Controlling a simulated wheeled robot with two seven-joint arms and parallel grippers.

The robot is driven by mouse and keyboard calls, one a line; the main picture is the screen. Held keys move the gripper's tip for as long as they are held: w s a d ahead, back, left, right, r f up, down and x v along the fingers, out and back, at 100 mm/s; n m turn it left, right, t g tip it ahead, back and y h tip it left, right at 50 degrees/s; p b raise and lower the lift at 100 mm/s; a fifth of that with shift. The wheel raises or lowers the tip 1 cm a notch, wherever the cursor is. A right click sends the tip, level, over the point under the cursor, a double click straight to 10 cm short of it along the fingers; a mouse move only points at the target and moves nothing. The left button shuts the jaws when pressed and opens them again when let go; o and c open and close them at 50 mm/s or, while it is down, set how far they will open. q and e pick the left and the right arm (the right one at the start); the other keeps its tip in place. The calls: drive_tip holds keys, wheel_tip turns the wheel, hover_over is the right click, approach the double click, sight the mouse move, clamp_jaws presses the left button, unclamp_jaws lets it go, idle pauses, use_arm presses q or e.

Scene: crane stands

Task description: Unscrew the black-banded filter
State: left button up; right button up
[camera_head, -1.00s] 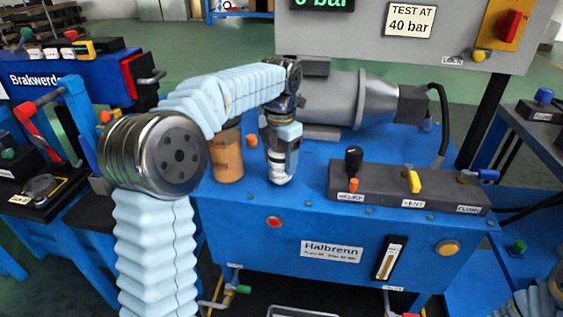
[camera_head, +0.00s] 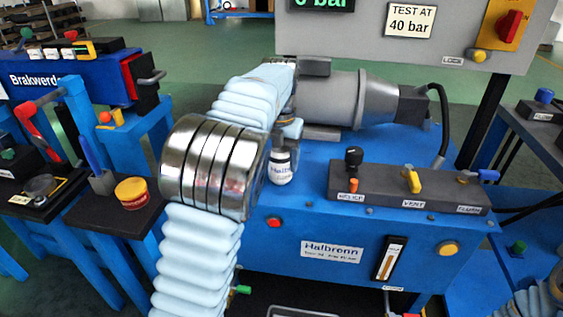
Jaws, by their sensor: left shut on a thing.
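A small white filter (camera_head: 281,170) with lettering and a dark band near its top stands upright at the rear left part of the blue bench (camera_head: 300,215). My left gripper (camera_head: 284,145) reaches down over it and is shut on its upper part. The fingers and my arm's elbow hide some of the filter's top and left side. An orange-brown filter, seen earlier to the left of it, is hidden behind my left arm. My right gripper is out of view; only part of my right arm shows at the lower right.
A dark valve block (camera_head: 408,189) with a black knob and yellow lever stands to the right. A grey motor (camera_head: 345,98) lies behind. The panel (camera_head: 425,50) above reads 0 bar. A yellow tin (camera_head: 132,193) sits on the left stand.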

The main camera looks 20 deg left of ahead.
use_arm(q)
drive_tip(key=n+p, duration=0.1)
drive_tip(key=p, duration=0.1)
drive_tip(key=n+p, duration=0.1)
drive_tip(key=p, duration=0.1)
drive_tip(key=shift+r+p, duration=0.3)
drive_tip(key=shift+r, duration=0.05)
drive_tip(key=shift+f+n, duration=0.4)
drive_tip(key=shift+n, duration=0.2)
drive_tip(key=shift+r+n, duration=0.1)
drive_tip(key=shift+n, duration=0.9)
drive_tip(key=o, duration=1.2)
drive_tip(key=shift+c, duration=0.2)
